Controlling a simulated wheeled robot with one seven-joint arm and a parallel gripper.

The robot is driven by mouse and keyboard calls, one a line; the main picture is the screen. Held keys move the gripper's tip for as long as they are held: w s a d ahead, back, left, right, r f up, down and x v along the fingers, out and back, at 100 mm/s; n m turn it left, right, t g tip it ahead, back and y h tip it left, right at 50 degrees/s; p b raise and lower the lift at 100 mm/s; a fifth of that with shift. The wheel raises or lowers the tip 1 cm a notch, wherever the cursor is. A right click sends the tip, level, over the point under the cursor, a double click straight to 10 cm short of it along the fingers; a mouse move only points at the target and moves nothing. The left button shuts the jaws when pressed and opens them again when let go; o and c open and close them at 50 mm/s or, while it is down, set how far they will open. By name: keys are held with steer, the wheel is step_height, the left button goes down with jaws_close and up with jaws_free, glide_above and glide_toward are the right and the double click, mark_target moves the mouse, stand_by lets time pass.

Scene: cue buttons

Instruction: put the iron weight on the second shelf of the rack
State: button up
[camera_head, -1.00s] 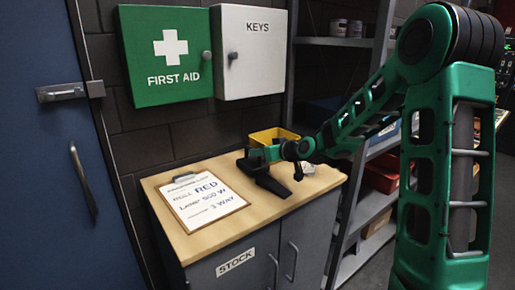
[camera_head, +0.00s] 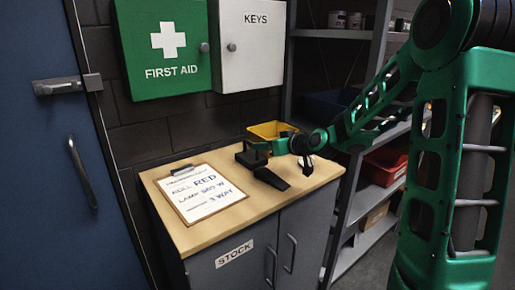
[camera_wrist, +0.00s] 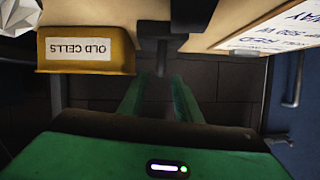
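A dark object (camera_head: 270,178) with a long sloping part lies on the wooden cabinet top; it may be the iron weight, but I cannot be sure. My gripper (camera_head: 256,149) is at its far end, low over the cabinet top. In the wrist view my gripper's two green fingers (camera_wrist: 160,82) stand apart, with a narrow dark bar (camera_wrist: 162,55) just beyond their tips and clear space on both sides. The rack (camera_head: 350,190) stands right of the cabinet, partly hidden by my arm. Its shelves hold cans, a blue bin, a red bin and a cardboard box.
A clipboard (camera_head: 202,195) lies at the cabinet's left. A yellow bin (camera_head: 270,130) marked OLD CELLS in the wrist view (camera_wrist: 85,52) stands at the back. First aid (camera_head: 160,50) and key (camera_head: 247,45) boxes hang above. A blue door (camera_head: 50,150) is at left.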

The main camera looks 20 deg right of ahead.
steer(key=v, duration=0.7)
steer(key=shift+s, duration=0.3)
